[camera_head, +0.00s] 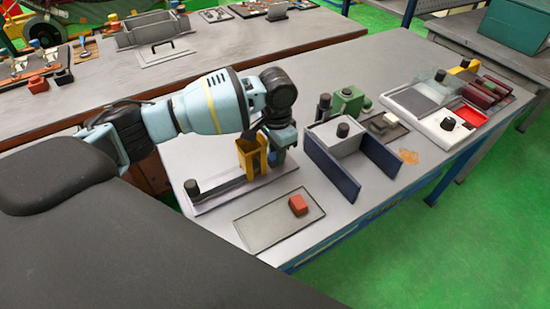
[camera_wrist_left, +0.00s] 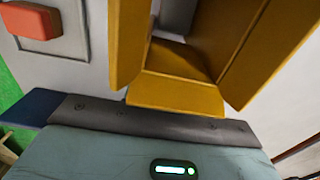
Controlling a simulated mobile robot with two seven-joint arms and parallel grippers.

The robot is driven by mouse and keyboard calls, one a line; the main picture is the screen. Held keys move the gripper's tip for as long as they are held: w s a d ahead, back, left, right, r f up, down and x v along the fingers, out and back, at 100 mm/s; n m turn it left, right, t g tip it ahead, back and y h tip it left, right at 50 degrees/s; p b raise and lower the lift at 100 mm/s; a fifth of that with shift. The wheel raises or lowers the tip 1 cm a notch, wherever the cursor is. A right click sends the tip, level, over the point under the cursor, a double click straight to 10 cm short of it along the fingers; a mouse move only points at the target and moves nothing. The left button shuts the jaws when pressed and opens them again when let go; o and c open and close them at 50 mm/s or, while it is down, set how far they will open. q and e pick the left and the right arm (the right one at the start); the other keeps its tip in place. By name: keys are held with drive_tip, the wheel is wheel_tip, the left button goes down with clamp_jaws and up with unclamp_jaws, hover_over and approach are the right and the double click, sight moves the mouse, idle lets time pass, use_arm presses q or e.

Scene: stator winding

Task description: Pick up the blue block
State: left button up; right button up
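I cannot make out a blue block in either view. My left gripper (camera_head: 272,150) is over the near table, right beside a yellow open-topped holder (camera_head: 250,157). In the left wrist view the holder's yellow walls (camera_wrist_left: 178,93) fill the upper middle, with a dark hollow between them. The gripper's fingertips are not clear in either view, so I cannot tell whether they are apart or hold something. A red block (camera_head: 298,204) lies on a flat grey tray (camera_head: 262,228), and it also shows in the wrist view (camera_wrist_left: 30,20). My right gripper is not in view.
A grey box with dark blue side plates (camera_head: 330,172) stands right of the tray. A green device (camera_head: 348,101) and a white station with red parts (camera_head: 437,125) stand beyond. A dark-knobbed plate (camera_head: 193,187) lies left. The tray is mostly bare.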

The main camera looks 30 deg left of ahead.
use_arm(q)
drive_tip(key=c, duration=0.4)
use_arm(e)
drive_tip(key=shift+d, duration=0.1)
